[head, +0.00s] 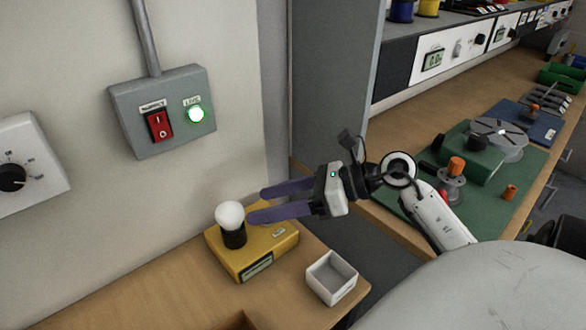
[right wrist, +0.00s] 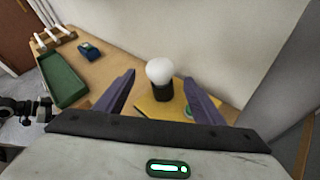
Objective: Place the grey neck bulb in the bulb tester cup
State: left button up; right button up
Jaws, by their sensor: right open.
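A bulb with a white globe (head: 229,215) stands upright in the black cup (head: 233,239) of the yellow bulb tester (head: 276,246). The cup hides its neck, so I cannot see the neck's colour. My right gripper (head: 254,205) is open and empty, its purple fingers pointing at the bulb from the right. In the right wrist view the bulb (right wrist: 160,71) shows between the two spread fingertips, with gaps on both sides and no visible contact. My left gripper is not clearly in view.
A small white open box (head: 331,278) stands right of the tester. A wall box (head: 163,110) has a red switch and a lit green lamp. A green tray (right wrist: 62,78) and a small blue item (right wrist: 89,51) lie farther along the table. The workbench is at right.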

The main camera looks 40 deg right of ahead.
jog(key=v, duration=0.5)
jog(key=shift+s+d+r+b, duration=0.1)
jog(key=shift+s+d+b, duration=0.15)
jog(key=shift+b, duration=0.05)
dwell(1.8)
